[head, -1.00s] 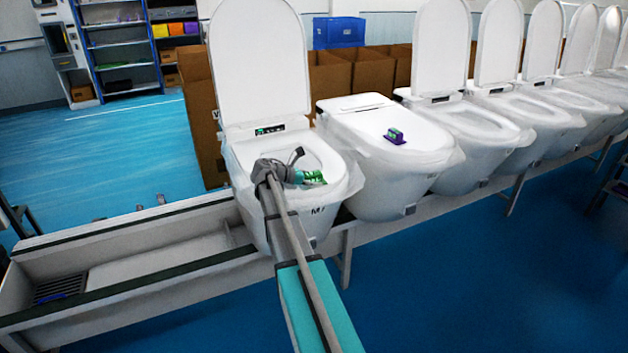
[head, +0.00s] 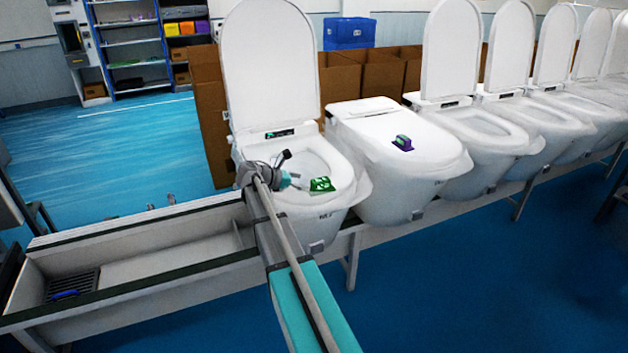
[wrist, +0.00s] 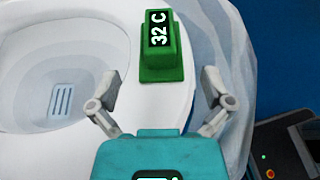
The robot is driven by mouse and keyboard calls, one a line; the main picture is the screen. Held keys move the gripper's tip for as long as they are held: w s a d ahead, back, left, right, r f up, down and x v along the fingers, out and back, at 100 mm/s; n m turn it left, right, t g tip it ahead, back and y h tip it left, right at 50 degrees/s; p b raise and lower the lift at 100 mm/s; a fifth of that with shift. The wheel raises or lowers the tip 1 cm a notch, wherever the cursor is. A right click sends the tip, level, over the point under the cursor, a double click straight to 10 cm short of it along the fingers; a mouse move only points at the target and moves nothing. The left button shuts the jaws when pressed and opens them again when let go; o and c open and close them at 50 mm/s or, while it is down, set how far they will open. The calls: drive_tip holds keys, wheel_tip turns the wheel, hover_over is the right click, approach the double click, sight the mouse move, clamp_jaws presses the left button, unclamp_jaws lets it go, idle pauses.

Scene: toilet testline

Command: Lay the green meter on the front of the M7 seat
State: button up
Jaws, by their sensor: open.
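The green meter (head: 321,185) lies on the front of the seat of the M7 toilet (head: 300,205), whose lid stands up. In the wrist view the green meter (wrist: 161,50) shows a display reading "32 C" and rests on the white seat rim (wrist: 100,140) beside the bowl opening. My gripper (head: 288,180) is at the seat, just left of the meter in the head view. In the wrist view my gripper (wrist: 158,95) has its fingers spread wide, apart from the meter, with nothing between the tips.
More toilets with raised lids (head: 480,130) run to the right. A long trough (head: 140,265) lies at the left. Cardboard boxes (head: 385,72) stand behind.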

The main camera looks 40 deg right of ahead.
drive_tip(key=shift+p+v, duration=0.6)
drive_tip(key=shift+v, duration=1.5)
drive_tip(key=s+a+f+m+t+y, duration=0.1)
drive_tip(key=s+a+f+m+y, duration=0.2)
drive_tip(key=a, duration=0.8)
drive_tip(key=s+a+f+m+t+y, duration=0.1)
drive_tip(key=s+a+f+m+y, duration=0.3)
drive_tip(key=s+a+m, duration=0.3)
drive_tip(key=s+a+f+m+t+y, duration=0.1)
drive_tip(key=s+a+f+m+y, duration=0.3)
drive_tip(key=s+a, duration=0.5)
drive_tip(key=a+m+y, duration=0.1)
drive_tip(key=a+y, duration=0.1)
drive_tip(key=a, duration=0.3)
drive_tip(key=shift+s+a+f, duration=0.25)
drive_tip(key=shift+a, duration=0.05)
